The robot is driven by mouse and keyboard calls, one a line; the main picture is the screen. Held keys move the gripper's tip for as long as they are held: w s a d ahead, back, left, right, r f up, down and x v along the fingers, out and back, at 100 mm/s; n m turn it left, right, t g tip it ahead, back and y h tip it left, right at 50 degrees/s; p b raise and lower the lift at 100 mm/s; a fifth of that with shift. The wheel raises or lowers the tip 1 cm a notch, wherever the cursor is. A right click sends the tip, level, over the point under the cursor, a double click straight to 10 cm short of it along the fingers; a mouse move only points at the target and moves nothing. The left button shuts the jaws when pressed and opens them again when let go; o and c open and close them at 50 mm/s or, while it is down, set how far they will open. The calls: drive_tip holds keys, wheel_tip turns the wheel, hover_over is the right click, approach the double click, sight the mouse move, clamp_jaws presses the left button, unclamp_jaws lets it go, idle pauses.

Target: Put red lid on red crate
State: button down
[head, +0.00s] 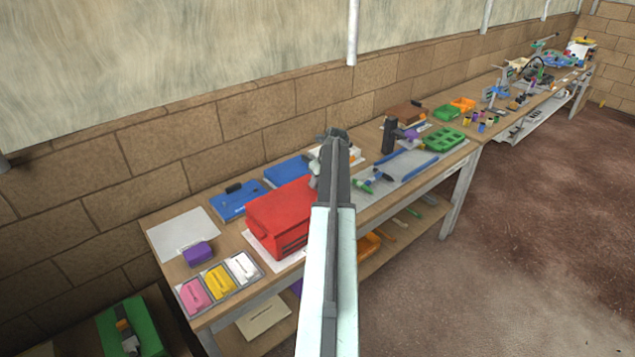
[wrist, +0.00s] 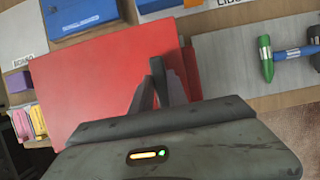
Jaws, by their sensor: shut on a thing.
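The red crate (head: 294,238) stands on the wooden workbench, on a white sheet. The red lid (head: 278,203) is at the top of the crate; I cannot tell whether it rests on the rim or hangs just above it. In the wrist view the lid (wrist: 100,78) is a wide flat red panel that hides most of the crate. My gripper (wrist: 163,82) is shut on the lid near its right edge. In the head view my arm hides most of the gripper (head: 317,172) and the lid's right end.
Blue cases (head: 240,200) lie behind the crate. A purple block (head: 198,254) and a tray of pink, yellow and white boxes (head: 220,281) are at the left. A grey mat (head: 405,170) with tools lies at the right. A brick wall runs behind the bench.

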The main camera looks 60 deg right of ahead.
drive_tip(key=shift+f+b, duration=0.55)
drive_tip(key=shift+f, duration=0.05)
idle(0.3)
drive_tip(key=c, duration=1.2)
unclamp_jaws()
drive_tip(key=shift+r, duration=0.15)
drive_tip(key=p+v, duration=0.7)
drive_tip(key=v, duration=0.1)
drive_tip(key=shift+f, duration=0.2)
